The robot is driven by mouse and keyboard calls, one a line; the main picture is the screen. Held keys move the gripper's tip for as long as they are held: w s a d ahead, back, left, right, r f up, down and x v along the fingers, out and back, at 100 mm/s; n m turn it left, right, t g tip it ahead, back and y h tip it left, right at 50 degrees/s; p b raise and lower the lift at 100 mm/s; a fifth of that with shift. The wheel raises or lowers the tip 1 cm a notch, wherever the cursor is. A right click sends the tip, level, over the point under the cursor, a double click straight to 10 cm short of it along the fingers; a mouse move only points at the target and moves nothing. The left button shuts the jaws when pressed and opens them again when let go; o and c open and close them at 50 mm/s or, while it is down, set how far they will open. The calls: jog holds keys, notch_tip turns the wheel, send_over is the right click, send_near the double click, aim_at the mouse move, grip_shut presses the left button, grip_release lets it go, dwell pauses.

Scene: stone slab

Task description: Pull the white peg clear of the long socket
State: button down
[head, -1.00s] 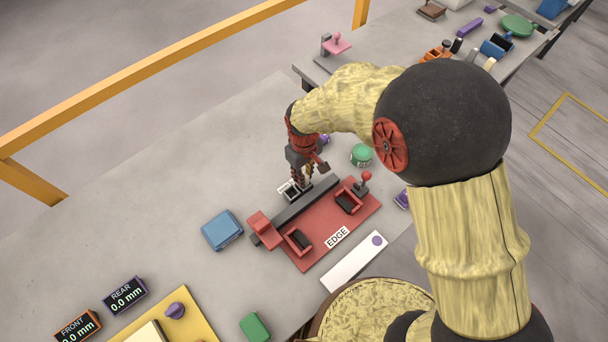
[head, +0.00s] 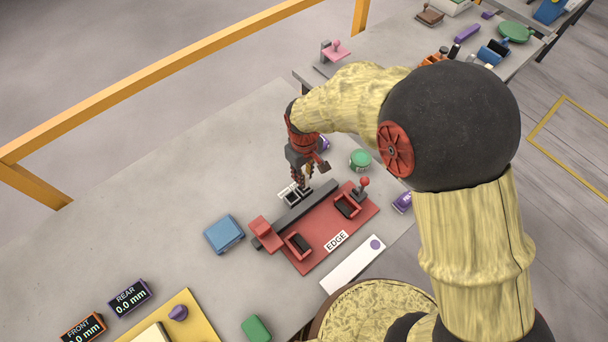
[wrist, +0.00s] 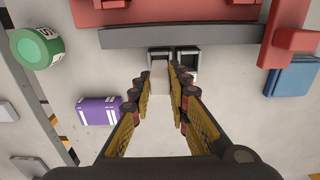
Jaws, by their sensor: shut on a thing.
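My gripper (wrist: 168,82) is shut on the white peg (wrist: 159,78), which shows between the yellow-padded fingers in the wrist view. The peg lines up with the left of two dark square-mouthed sockets (wrist: 188,56) beside the grey bar. I cannot tell which of the two is the long one, or whether the peg's end is still inside its socket. In the head view my gripper (head: 305,182) points down over the sockets (head: 291,195) behind the red fixture, and the fingers hide the peg.
The grey bar (wrist: 180,36) and red fixture (head: 322,232) marked EDGE lie close by. A green round container (wrist: 36,47), a purple block (wrist: 99,111) and a blue box (wrist: 292,77) stand around. Two displays (head: 129,297) read 0.0 mm.

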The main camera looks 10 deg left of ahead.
jog(key=shift+r, duration=0.2)
jog(key=shift+r+p, duration=2.1)
jog(key=shift+r, duration=0.8)
jog(key=shift+f, duration=0.1)
